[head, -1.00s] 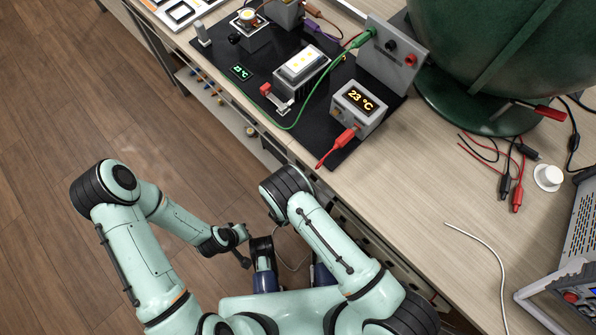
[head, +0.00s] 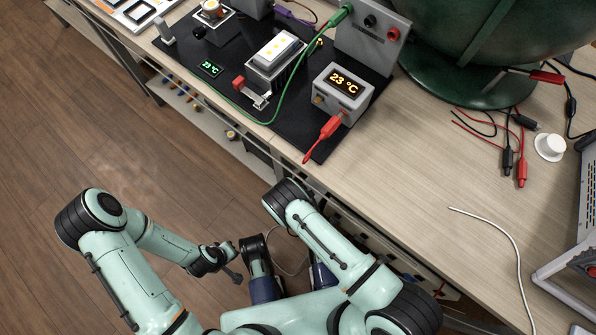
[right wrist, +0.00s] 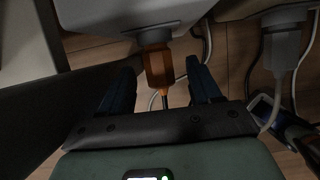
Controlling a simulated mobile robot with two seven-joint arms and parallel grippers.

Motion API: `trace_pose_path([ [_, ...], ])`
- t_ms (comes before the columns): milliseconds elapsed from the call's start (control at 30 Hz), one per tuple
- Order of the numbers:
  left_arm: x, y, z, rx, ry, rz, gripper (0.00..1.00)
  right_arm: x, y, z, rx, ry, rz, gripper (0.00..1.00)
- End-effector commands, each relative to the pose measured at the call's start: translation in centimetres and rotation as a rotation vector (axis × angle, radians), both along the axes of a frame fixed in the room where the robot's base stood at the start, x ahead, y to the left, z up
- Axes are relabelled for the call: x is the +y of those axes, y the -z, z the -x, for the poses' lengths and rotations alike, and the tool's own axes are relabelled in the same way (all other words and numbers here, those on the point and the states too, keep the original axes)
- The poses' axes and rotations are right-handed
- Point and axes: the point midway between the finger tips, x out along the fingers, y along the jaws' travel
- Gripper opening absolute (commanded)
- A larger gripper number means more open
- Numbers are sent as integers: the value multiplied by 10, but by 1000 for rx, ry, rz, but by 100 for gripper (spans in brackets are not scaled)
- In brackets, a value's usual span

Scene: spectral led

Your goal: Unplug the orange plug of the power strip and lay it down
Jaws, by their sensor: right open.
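The orange plug (right wrist: 158,66) shows in the right wrist view, with its top against the underside of the pale power strip (right wrist: 105,14). A dark cable leads down from it. My right gripper (right wrist: 160,72) is open, with one dark finger on each side of the plug and a visible gap to both. In the head view the right gripper is hidden below the bench edge. My left gripper (head: 230,262) hangs over the floor in the head view, away from the bench. It is too small to tell its opening. The orange plug is not visible in the head view.
A grey plug (right wrist: 284,50) with a pale cable sits right of the orange one. A dark panel (right wrist: 60,105) lies at left in the wrist view. The bench (head: 430,190) carries a black mat (head: 225,95) with electronics, several clip leads and a white cable (head: 505,240).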

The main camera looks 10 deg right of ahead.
Motion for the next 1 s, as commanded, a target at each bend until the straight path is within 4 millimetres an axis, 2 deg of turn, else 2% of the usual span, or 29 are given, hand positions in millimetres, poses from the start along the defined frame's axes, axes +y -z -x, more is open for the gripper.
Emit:
trace_pose_path([
  [333,1,3,4,14,-2,0,0,-1,3,-1,0,0,0,63],
  [367,1,3,4,14,-2,0,0,-1,3,-1,0,0,0,60],
  [533,1,3,4,13,-2,1,0,-1,3,-1,-1,0,1,4],
  [567,1,3,4,13,-2,1,0,-1,3,-1,-1,0,1,2],
  [600,1,3,4,13,-2,1,0,-1,3,-1,-1,0,1,29],
  [700,0,3,4,13,-2,1,0,-1,3,-1,-1,0,1,0],
  [1000,1,2,4,13,-2,1,0,2,3,1,0,0,0,0],
])
